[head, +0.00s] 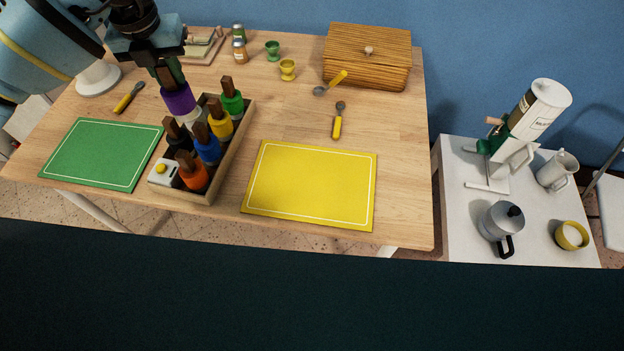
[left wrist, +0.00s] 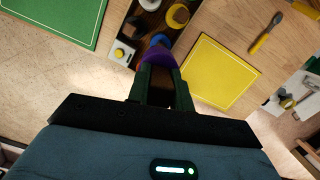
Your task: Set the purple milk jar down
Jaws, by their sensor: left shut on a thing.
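The purple milk jar (head: 178,100) is in my left gripper (head: 170,75), whose fingers are shut around its top. In the head view it appears at the back left edge of the wooden crate (head: 231,160). I cannot tell whether it touches the crate. In the left wrist view the purple jar (left wrist: 157,55) shows between the finger tips (left wrist: 160,72), with the crate beyond it. The crate holds green (head: 231,103), yellow (head: 220,125), blue (head: 207,150), orange (head: 193,178) and black (head: 176,138) jars with wooden stoppers. My right gripper is not in view.
A white box with a yellow knob (head: 163,172) sits at the crate's front left. A green mat (head: 100,155) lies left, a yellow mat (head: 312,185) right. Spoons, egg cups and a slatted wooden box (head: 366,60) are behind. A white side table (head: 470,225) stands right.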

